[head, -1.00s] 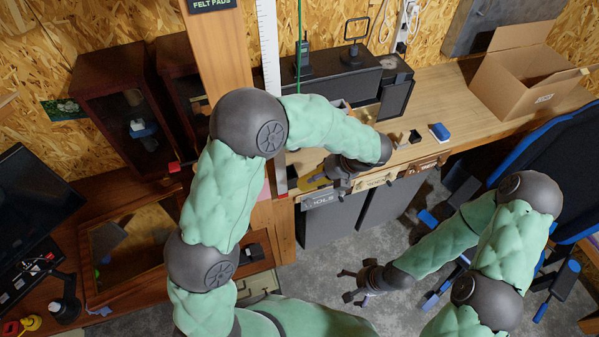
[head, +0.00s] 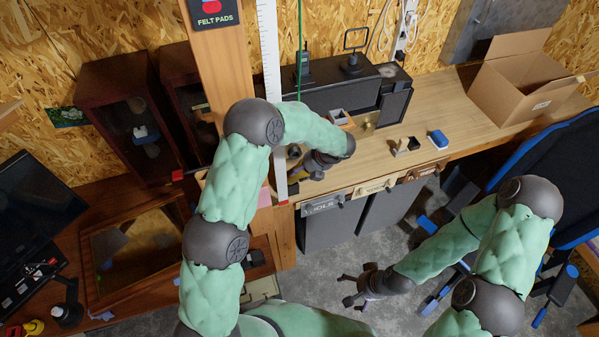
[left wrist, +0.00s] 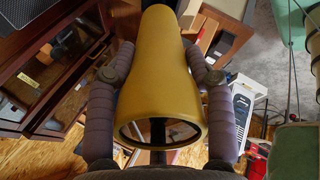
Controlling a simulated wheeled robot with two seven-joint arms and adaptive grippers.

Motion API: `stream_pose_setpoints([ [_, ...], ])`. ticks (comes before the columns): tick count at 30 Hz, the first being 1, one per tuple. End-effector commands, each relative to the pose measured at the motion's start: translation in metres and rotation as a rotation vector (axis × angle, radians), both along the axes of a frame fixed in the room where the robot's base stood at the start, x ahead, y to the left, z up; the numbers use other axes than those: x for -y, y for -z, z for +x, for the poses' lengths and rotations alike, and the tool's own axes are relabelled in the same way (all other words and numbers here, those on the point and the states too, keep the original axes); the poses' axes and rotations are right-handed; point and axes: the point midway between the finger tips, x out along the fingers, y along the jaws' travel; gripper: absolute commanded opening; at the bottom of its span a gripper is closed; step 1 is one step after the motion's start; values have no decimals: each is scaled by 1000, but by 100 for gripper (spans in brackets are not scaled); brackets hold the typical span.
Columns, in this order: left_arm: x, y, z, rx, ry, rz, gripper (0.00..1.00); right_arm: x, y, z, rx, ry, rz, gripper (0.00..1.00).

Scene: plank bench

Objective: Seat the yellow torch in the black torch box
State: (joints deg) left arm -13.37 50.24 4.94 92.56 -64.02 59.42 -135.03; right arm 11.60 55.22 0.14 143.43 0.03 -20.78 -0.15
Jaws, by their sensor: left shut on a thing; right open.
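My left gripper (head: 312,166) is shut on the yellow torch (left wrist: 162,75). In the left wrist view the torch lies between the two purple-grey fingers, its wide round end toward the camera. In the head view my gripper and wrist hide most of the torch; it is held over the bench's left end, near the wooden post. I cannot pick out the black torch box for certain in either view. My right gripper (head: 362,289) is open and empty, low in front of the bench, over the grey floor.
The plank bench (head: 455,113) carries a small grey tray (head: 338,117), a cream block (head: 400,147), a blue-and-white block (head: 438,139) and a dark speaker (head: 395,105). An open carton (head: 525,85) stands at the right end. The wooden post (head: 222,65) rises beside my left arm.

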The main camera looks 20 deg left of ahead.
Motion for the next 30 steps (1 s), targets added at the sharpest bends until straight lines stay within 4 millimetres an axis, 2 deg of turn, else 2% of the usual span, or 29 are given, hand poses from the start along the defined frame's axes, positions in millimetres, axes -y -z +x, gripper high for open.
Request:
stream_pose_setpoints([
  [11, -18, 29, 19, 1, -2, 1, 3, 0, -6, 0, 0, 0, 0, 99],
  [15, -16, 45, 18, 1, 1, 1, 3, 0, -15, 0, 0, 0, 0, 99],
  [25, -16, 53, 18, 3, -1, 0, 3, 0, -18, 0, 0, 0, 0, 99],
  [26, -16, 54, 17, 1, 0, 0, 62, 0, -18, 0, 0, 0, 0, 99],
  [27, -16, 54, 17, 1, 0, 0, 73, 0, -18, 0, 0, 0, 0, 99],
  [28, -16, 54, 17, 1, 0, 0, 78, 0, -18, 0, 0, 0, 0, 99],
  [30, -16, 53, 17, 1, 0, 0, 78, 0, -18, 0, 0, 0, 0, 99],
])
